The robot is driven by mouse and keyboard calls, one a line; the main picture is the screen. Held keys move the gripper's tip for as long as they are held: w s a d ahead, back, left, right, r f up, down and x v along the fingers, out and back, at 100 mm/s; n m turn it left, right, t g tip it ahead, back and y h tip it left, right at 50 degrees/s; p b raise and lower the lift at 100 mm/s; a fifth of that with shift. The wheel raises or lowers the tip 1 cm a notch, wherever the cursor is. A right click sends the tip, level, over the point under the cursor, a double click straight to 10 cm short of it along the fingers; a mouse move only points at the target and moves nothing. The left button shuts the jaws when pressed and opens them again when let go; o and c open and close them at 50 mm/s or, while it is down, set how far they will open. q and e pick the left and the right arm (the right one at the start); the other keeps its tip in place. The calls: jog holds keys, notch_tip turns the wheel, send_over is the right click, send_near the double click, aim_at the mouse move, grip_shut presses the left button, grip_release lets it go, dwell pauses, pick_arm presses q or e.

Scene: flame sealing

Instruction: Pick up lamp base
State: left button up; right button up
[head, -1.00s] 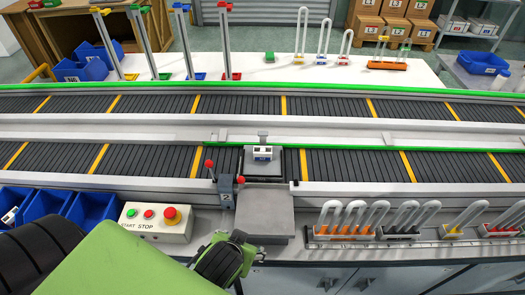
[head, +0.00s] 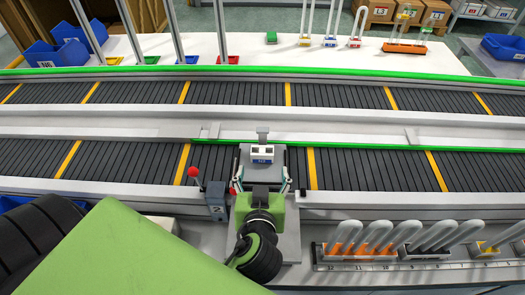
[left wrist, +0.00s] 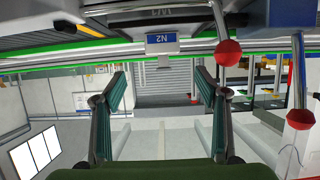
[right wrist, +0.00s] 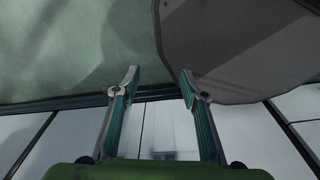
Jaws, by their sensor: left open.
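A small white block with a blue label (head: 262,155) sits on the grey plate at the near conveyor; it looks like the lamp base, though I cannot be sure. In the left wrist view, the blue label (left wrist: 161,39) appears upside down, beyond and between my fingertips. My left gripper (head: 262,183) is just on the near side of the block, with its fingers spread apart and empty. It also shows open in the left wrist view (left wrist: 162,72). My right gripper (right wrist: 159,74) shows only in its own wrist view, open and empty, with floor and cabinet fronts behind it.
A post with a red ball (head: 193,172) stands close left of my left gripper. A rack with several glass tubes (head: 385,250) is at the front right. The far conveyor (head: 350,98) is clear. Coloured bases and blue bins stand on the white back table (head: 190,45).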

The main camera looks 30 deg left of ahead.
aim_at(262, 151)
pick_arm(q)
jog(key=x, duration=0.2)
jog(key=p+x, duration=0.1)
jog(key=x, duration=0.1)
jog(key=shift+w+a+r, duration=0.1)
jog(key=shift+w+a, duration=0.1)
jog(key=shift+w, duration=0.15)
jog(key=shift+p+x, duration=0.4)
jog(key=shift+x, duration=0.75)
jog(key=shift+w+a+f, duration=0.2)
jog(key=shift+w+f, duration=0.1)
jog(key=shift+w, duration=0.1)
jog(key=p+x, duration=0.2)
jog(key=x, duration=0.2)
jog(key=shift+a, duration=0.25)
jog(key=shift+w+a+f, duration=0.15)
jog(key=shift+w+f, duration=0.1)
pick_arm(e)
jog(key=r, duration=0.1)
jog(key=s+r, duration=0.1)
jog(key=r, duration=0.1)
jog(key=s+r, duration=0.1)
jog(key=shift+d+r, duration=0.15)
jog(key=shift+d, duration=0.2)
pick_arm(q)
jog(key=c, duration=1.2)
pick_arm(e)
jog(key=shift+s+d, duration=0.1)
jog(key=shift+d, duration=0.25)
